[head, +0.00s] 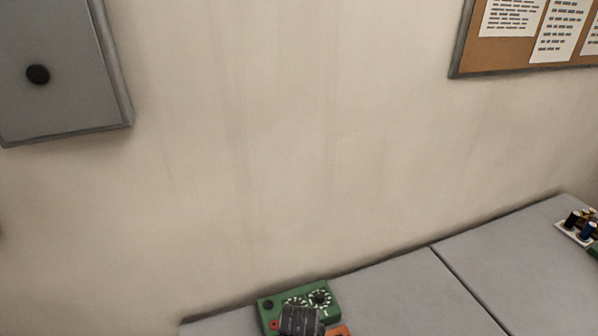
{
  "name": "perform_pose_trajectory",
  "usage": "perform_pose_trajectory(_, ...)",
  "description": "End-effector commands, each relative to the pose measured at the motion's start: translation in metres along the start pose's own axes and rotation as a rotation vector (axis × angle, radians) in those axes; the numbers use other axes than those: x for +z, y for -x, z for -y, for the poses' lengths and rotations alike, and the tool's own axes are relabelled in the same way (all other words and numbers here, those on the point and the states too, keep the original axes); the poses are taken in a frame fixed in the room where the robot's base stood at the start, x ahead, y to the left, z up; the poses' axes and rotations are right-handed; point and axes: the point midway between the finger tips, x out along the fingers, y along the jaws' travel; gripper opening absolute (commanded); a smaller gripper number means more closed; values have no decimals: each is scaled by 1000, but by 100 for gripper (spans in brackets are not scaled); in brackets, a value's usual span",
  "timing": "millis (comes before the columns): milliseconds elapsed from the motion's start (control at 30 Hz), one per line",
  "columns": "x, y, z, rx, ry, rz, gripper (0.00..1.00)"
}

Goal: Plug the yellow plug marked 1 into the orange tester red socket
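An orange object (340,331) shows as a small patch at the bottom edge of the head view, beside a green box. It may be the orange tester, but most of it is cut off and no red socket can be made out on it. The yellow plug marked 1 is not in view.
A white tray (568,236) of small parts is far right. A grey wall cabinet (60,100) hangs upper left.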

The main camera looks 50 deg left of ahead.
Motion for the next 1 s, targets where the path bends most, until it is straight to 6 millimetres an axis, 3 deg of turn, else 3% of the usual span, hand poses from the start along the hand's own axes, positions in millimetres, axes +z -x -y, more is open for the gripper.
perform_pose_trajectory(767,0,-7,0,1,0,-1,0)
perform_pose_trajectory(800,-1,-6,0,1,0,-2,34)
perform_pose_trajectory(933,0,-6,0,1,0,-1,58)
perform_pose_trajectory(1000,0,-6,0,1,0,-1,62)
